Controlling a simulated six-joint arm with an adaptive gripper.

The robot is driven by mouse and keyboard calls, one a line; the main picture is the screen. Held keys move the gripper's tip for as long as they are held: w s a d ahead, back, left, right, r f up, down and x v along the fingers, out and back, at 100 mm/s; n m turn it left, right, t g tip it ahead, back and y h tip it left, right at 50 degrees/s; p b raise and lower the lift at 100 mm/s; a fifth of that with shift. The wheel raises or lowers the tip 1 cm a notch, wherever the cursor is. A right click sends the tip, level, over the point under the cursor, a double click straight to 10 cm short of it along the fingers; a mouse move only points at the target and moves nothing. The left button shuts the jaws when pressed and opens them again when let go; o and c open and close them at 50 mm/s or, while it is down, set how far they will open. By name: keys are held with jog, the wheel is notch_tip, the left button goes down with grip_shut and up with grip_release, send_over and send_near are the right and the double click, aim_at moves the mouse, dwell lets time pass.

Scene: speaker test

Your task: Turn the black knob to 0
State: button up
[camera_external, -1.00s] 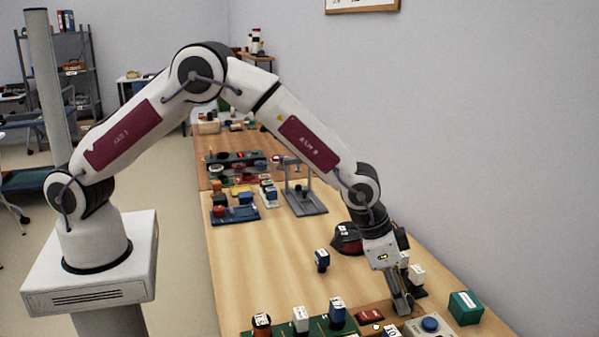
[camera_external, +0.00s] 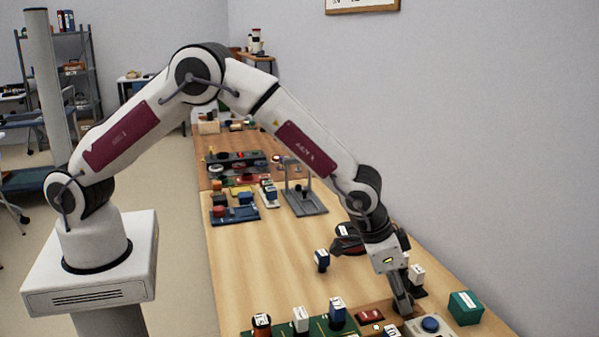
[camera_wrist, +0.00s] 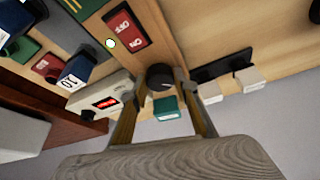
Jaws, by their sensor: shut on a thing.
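The black knob (camera_wrist: 160,77) shows in the wrist view, between my two fingertips. My gripper (camera_wrist: 165,84) is shut on the knob, with one finger on each side of it. In the external view my gripper (camera_external: 404,305) points down at the near right of the table and hides the knob. I cannot read the knob's pointer or any scale around it.
A white box with a red display (camera_wrist: 106,103) stands left of my fingers in the wrist view. A teal box (camera_external: 465,308) stands close on the right. White blocks (camera_wrist: 249,79) and a red labelled plate (camera_wrist: 125,28) are nearby.

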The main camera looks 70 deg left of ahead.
jog(key=shift+d+n+y, duration=0.2)
jog(key=shift+n+y, duration=0.6)
jog(key=shift+n, duration=1.8)
jog(key=shift+s, duration=0.1)
jog(key=o, duration=1.1)
jog(key=shift+d+r, duration=0.1)
jog(key=shift+r, duration=0.05)
jog(key=shift+s+r, duration=0.1)
jog(key=shift+r, duration=0.3)
jog(key=shift+v, duration=3.4)
jog(key=shift+s, duration=0.1)
